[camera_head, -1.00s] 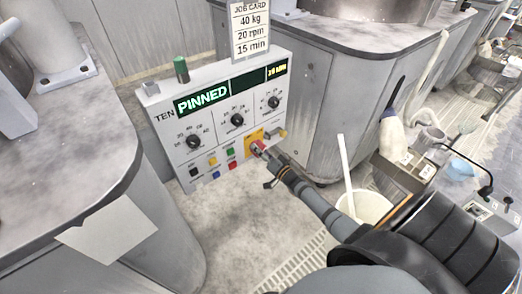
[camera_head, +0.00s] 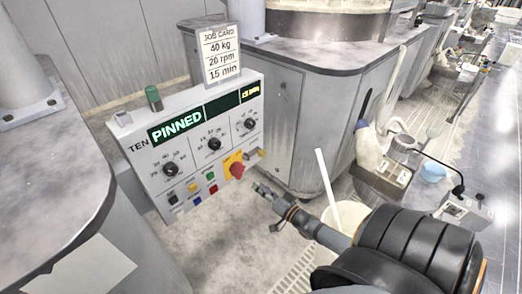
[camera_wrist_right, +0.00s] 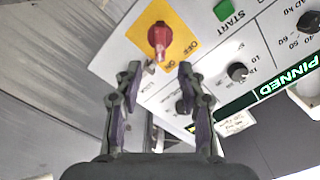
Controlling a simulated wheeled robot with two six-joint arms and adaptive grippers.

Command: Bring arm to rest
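My right gripper (camera_head: 268,193) is just in front of the control panel (camera_head: 150,160), to the lower right of its red rotary switch (camera_head: 237,170). In the right wrist view the gripper (camera_wrist_right: 158,78) has its two fingers apart with nothing held between them. The red switch (camera_wrist_right: 158,38) on its yellow plate lies beyond the fingertips, apart from them. My left gripper is not in view.
The panel carries a green PINNED display (camera_head: 177,128), black dials and coloured buttons. A job card (camera_head: 220,53) stands above it. A white bucket (camera_head: 347,214) with a stick is near my right arm. Grey machine housings stand either side.

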